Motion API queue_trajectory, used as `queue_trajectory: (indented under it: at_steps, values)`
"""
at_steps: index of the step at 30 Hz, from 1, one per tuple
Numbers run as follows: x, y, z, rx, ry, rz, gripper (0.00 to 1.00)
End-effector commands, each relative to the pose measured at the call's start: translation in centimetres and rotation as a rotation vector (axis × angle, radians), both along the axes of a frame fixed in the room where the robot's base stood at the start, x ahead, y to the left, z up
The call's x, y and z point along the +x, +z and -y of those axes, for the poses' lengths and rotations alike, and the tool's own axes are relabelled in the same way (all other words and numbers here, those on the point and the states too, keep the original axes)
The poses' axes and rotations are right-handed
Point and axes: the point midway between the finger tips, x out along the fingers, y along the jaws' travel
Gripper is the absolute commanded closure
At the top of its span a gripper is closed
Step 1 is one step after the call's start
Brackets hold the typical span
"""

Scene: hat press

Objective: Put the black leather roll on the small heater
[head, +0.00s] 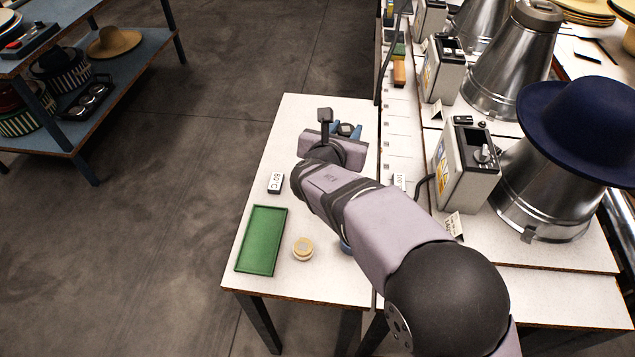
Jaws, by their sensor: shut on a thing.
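My gripper (346,130) is at the far end of the white table, with small blue parts showing past my grey wrist. My wrist hides most of it. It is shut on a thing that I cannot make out. I see no black leather roll lying elsewhere on the table. No small heater can be made out for sure. A small blue edge (345,246) shows beside my forearm, which hides the rest of that thing. A card (275,183) reading 60°C stands left of my arm, and a card (399,181) that seems to read 100 stands right of it.
A green tray (262,241) and a small round tan-and-white thing (303,248) are on the white table (320,285). On the right stand a control box (468,165) and a steel cone (535,200) under a navy hat (580,130). Shelves (135,60) with hats are at the upper left.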

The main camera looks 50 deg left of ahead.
Motion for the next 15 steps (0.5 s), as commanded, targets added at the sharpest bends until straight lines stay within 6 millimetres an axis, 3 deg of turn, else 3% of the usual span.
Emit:
queue_trajectory:
  at_steps: [1, 6, 15]
  values:
    - [-1.1, -1.1, -1.1, -0.002, 0.041, 0.002, 0.91]
    - [-3.7, -2.1, -3.5, -0.007, 0.139, 0.005, 0.91]
    - [-4.9, -2.4, -4.5, -0.011, 0.183, 0.007, 0.91]
